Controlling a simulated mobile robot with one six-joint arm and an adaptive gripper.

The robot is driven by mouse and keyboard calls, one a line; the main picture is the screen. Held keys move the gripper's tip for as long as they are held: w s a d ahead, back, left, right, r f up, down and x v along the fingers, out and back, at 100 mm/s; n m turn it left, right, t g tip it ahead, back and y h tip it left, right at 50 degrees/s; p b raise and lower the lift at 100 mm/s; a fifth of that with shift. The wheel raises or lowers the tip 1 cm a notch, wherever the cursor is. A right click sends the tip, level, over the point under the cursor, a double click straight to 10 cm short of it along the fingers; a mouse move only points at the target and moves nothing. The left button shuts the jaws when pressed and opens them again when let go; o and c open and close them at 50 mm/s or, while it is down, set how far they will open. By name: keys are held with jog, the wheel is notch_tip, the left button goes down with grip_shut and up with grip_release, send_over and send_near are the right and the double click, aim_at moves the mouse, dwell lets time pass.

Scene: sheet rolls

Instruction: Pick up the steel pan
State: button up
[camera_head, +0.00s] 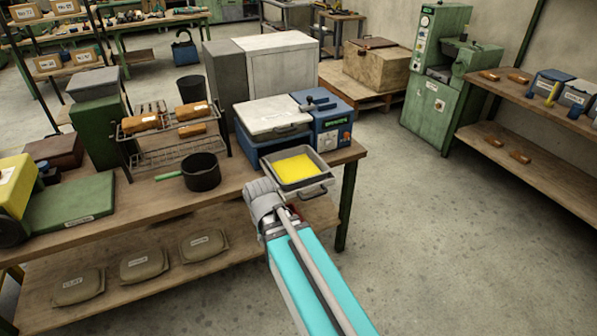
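A grey rectangular metal pan (318,181) with a yellow slab (296,168) in it is at the right front corner of the workbench, with a handle at its near side. A dark round pot (203,177) with a green handle stands left of it on the bench. I cannot tell for certain which one is the steel pan; the rectangular one looks more like bare steel. My gripper (262,190) is just left of and in front of the rectangular pan, near the bench's front edge. Its fingers are too small and foreshortened to read, and contact with the pan cannot be told.
A blue machine (327,122) with a grey lid (272,117) stands behind the rectangular pan. A wire rack (160,153) with orange-brown blocks is behind the pot. A green case (72,203) lies at left. Labelled bags (144,264) lie on the lower shelf. Floor at right is clear.

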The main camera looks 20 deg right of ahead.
jog(key=w+d+f+m+h+b, duration=0.1)
jog(key=w+d+m+h+b, duration=0.1)
jog(key=w+d+m+h, duration=0.3)
jog(key=w+d+m+h+b, duration=0.1)
jog(key=w+m, duration=0.2)
jog(key=w, duration=0.4)
jog(key=m+h+b, duration=0.3)
jog(key=m+h, duration=0.2)
jog(key=m, duration=0.2)
send_near(293, 183)
jog(key=shift+w+d+r+m+h, duration=0.1)
jog(key=shift+d+r+m+h, duration=0.2)
jog(key=shift+d+r+m, duration=0.4)
jog(key=shift+a, duration=0.1)
jog(key=b+x, duration=0.4)
jog(key=x, duration=0.3)
jog(key=shift+w+f, duration=0.1)
jog(key=shift+f, duration=0.15)
jog(key=shift+d+f, duration=0.15)
jog(key=shift+d, duration=0.5)
jog(key=shift+d+b, duration=0.1)
jog(key=shift+b, duration=0.2)
